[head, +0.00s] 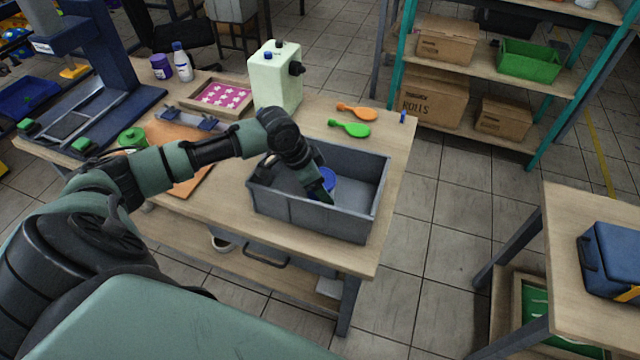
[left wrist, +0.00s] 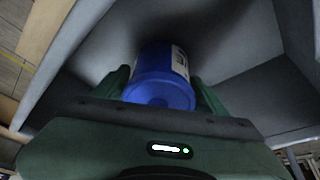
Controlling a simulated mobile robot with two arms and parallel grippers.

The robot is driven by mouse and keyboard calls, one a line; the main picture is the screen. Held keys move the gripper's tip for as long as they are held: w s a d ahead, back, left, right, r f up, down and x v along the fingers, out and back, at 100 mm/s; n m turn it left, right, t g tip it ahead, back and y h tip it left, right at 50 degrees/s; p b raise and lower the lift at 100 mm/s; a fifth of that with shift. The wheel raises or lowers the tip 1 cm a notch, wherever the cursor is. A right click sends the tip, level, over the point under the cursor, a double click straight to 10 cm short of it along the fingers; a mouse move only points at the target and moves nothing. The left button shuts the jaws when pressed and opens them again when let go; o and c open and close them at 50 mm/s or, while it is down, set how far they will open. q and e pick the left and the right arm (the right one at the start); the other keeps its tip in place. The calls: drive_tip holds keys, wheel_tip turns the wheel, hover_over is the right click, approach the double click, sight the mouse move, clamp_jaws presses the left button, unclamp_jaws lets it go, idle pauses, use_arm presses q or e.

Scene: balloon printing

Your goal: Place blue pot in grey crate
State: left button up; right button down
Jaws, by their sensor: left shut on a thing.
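The grey crate (head: 375,190) stands on the wooden table near its right front corner. The blue pot (head: 329,178) is inside the crate's walls, partly hidden by my left gripper (head: 325,190). In the left wrist view the blue pot (left wrist: 160,85), with a white label, sits between the two green fingers of my left gripper (left wrist: 160,90), which is shut on it. The crate's grey inner walls (left wrist: 240,100) surround it there. I cannot tell whether the pot touches the crate floor. My right gripper is not in view.
A shelf with boxes stands behind right.

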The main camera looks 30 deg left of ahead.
use_arm(q)
drive_tip(key=o, duration=1.8)
drive_tip(key=shift+r, duration=0.35)
drive_tip(key=v, duration=1.1)
drive_tip(key=shift+s+a+r+b, duration=0.1)
drive_tip(key=shift+r+b, duration=0.2)
drive_tip(key=shift+s+f, duration=0.1)
